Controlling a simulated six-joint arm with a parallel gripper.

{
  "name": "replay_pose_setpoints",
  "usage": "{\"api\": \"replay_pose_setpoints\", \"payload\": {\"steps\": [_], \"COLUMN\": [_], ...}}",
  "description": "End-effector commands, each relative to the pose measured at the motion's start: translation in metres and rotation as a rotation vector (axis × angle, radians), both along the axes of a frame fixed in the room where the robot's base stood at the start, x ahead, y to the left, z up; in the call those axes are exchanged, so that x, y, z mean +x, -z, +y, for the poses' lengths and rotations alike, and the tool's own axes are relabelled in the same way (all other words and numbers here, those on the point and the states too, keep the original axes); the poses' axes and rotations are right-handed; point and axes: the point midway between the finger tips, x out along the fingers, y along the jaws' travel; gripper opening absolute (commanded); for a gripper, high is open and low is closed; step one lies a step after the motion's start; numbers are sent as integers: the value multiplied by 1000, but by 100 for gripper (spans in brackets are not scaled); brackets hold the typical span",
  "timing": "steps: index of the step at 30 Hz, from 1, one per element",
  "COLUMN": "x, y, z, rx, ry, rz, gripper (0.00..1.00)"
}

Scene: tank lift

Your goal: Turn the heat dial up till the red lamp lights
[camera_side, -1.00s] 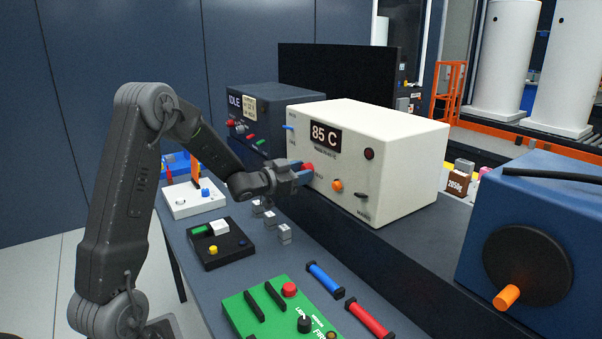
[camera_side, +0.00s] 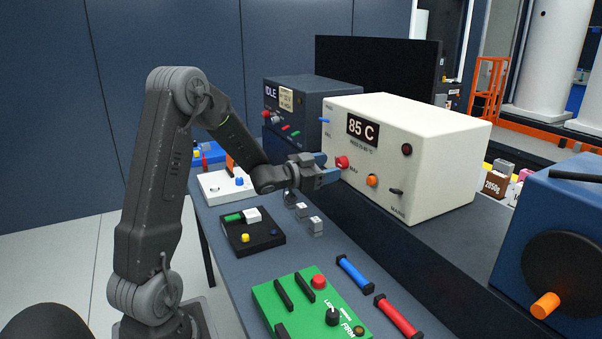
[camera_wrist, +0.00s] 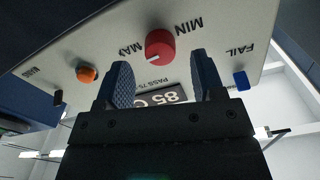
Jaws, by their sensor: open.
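The red dial (camera_side: 342,162) is on the front of the cream box (camera_side: 430,135). It also shows in the wrist view (camera_wrist: 161,44), where its pale mark points toward the MAX lettering. The display (camera_side: 361,130) reads 85 C. The round red lamp (camera_side: 407,150) on the same face looks dark, with no glow. My gripper (camera_side: 326,172) is open and empty just in front of the dial. In the wrist view my gripper (camera_wrist: 160,68) has its blue fingers apart on either side below the dial, apparently not touching it.
The cream box also has an orange knob (camera_side: 372,180), a dark switch (camera_side: 397,192) and a blue lever (camera_side: 324,120). A dark box (camera_side: 310,92) marked IDLE stands behind. A green panel (camera_side: 292,315), a black panel (camera_side: 265,243) and small grey blocks lie below on the bench.

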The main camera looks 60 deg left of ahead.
Motion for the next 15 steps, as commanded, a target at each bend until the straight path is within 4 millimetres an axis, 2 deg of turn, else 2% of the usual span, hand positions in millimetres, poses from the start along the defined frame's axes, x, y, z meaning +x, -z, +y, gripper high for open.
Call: {"api": "replay_pose_setpoints", "payload": {"steps": [3, 9, 15], "x": [-29, -72, -100], "y": [0, 0, 0], "z": [1, 1, 1], "rx": [0, 1, 1], "ry": [-5, -4, -3], "rz": [1, 0, 0], "gripper": [62, 62, 62]}}
